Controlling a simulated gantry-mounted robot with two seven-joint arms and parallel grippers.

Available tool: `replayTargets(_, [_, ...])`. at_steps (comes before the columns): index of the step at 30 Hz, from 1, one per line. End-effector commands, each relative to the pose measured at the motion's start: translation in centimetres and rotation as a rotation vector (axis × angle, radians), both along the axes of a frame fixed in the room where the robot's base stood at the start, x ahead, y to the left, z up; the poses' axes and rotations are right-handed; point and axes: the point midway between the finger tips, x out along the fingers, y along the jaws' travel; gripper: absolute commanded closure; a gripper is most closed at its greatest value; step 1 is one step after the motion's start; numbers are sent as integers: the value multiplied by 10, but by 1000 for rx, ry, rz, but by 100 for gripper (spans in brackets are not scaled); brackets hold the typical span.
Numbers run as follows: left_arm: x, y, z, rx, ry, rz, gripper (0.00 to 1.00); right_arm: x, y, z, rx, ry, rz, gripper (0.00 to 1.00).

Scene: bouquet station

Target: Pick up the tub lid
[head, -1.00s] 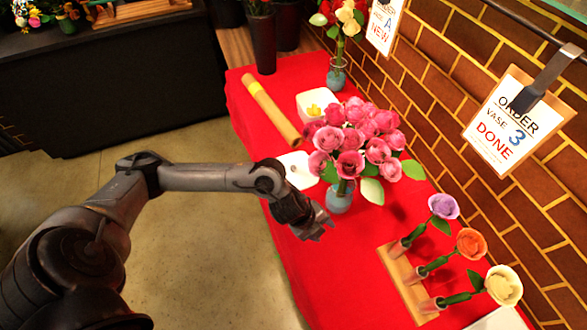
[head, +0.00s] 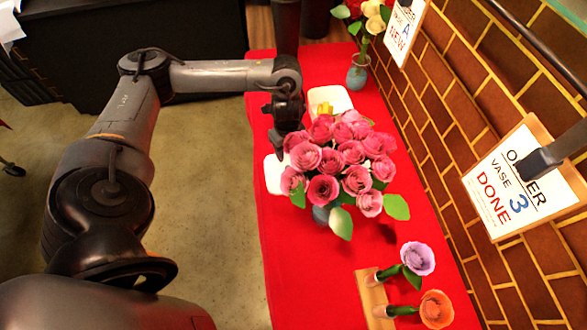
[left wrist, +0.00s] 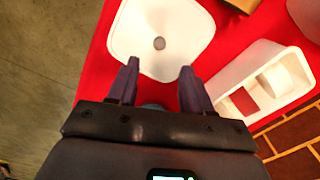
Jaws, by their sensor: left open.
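The tub lid (head: 273,178) is a white rounded square lying on the red table, left of the pink bouquet. In the left wrist view the lid (left wrist: 160,25) lies flat and shows a small grey knob at its middle. My left gripper (head: 281,155) points down at the lid's far side in the head view, and its tips look close to it. In the left wrist view the open fingers (left wrist: 158,72) are empty and lie over the lid's near edge. I cannot tell the height between fingertips and lid. My right gripper is not in view.
A white tub (head: 330,97) with something yellow in it stands beyond the lid; it also shows in the wrist view (left wrist: 250,105). The pink bouquet (head: 340,165) in a blue vase stands close to the right. A flower rack (head: 373,300) is nearer. The brick wall (head: 450,120) bounds the right.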

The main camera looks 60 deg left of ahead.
Motion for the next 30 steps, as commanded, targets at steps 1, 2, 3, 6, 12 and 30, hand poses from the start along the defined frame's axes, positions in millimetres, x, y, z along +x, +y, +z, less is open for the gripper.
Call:
replayTargets(1, [0, 0, -13, -1, 2, 0, 50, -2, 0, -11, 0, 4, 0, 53])
replayTargets(2, [-1, -1, -17, -1, 3, 0, 50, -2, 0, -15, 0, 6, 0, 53])
replayTargets(3, [-1, -1, -23, -2, 3, 0, 50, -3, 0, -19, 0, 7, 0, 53])
replayTargets(6, [0, -1, -34, -1, 1, -1, 50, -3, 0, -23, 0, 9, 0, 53])
replayTargets(12, [1, 0, -43, -1, -2, -1, 50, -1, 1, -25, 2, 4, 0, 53])
replayTargets(30, [3, 2, -94, 0, -1, -1, 50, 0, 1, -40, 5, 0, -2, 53])
